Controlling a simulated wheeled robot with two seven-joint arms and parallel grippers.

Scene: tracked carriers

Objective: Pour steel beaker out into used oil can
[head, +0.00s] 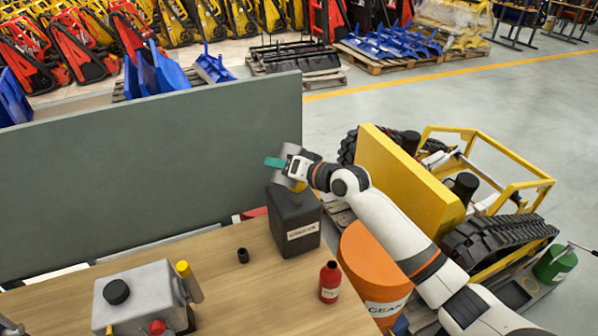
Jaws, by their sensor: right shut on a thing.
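The used oil can (296,228) is a dark square can with a white label, standing at the back right of the wooden table. Something yellow shows at its top, partly hidden by my gripper. My right gripper (287,164) is shut on the steel beaker (291,149), a small grey metal vessel, just above the can's top. The beaker looks tilted, but its mouth and any liquid are hidden or too small to tell. A teal piece sticks out to the left at the gripper. My left gripper is not in view.
A small black cap (243,256) and a red bottle (330,282) stand near the can. A grey metal tank (140,298) is at the front left. A green-grey panel (150,170) rises behind the table. An orange drum (368,262) stands to the right, below my right arm.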

